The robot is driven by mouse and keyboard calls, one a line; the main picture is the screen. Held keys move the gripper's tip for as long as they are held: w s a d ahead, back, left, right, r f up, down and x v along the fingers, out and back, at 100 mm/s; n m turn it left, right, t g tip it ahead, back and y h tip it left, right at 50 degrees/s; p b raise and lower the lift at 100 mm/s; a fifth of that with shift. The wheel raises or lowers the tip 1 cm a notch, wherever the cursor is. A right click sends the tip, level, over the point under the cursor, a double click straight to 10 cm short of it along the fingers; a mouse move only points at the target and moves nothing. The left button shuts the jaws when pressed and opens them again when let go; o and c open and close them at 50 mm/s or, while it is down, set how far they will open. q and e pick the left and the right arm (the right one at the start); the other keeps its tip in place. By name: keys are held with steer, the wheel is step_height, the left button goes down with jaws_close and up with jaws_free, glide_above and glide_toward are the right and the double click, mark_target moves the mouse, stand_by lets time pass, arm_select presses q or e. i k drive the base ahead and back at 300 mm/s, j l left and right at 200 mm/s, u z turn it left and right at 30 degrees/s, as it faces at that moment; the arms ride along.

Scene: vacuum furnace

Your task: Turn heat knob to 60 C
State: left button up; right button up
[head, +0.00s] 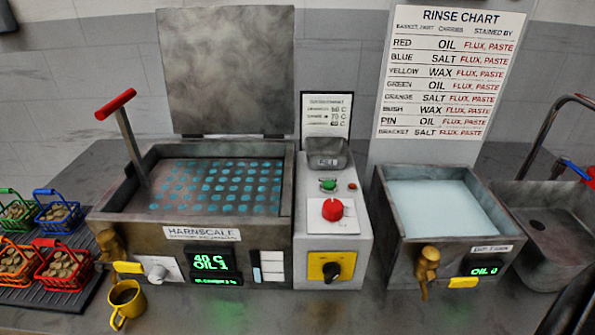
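A white knob (157,273) sits on a light plate at the front left of the left tank (265,235). The green display (211,262) beside it reads 40 C and OIL 1, with a smaller line below. A red knob (332,210) is on the sloped face of the middle control box (360,245). A black knob (332,270) on a yellow plate is below it. No label I can read says which knob is for heat. Neither of my grippers is identifiable in view.
The left tank's lid (225,75) stands open, with a red-handled lever (118,105) beside it. A yellow mug (126,302) stands front left. Colored baskets (58,263) sit on a dark rack at left. A second tank (445,205) and a sink (550,230) are at right.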

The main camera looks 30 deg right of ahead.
mark_target(332, 209)
steer(key=k+l+z, duration=0.15)
steer(key=z, duration=0.9)
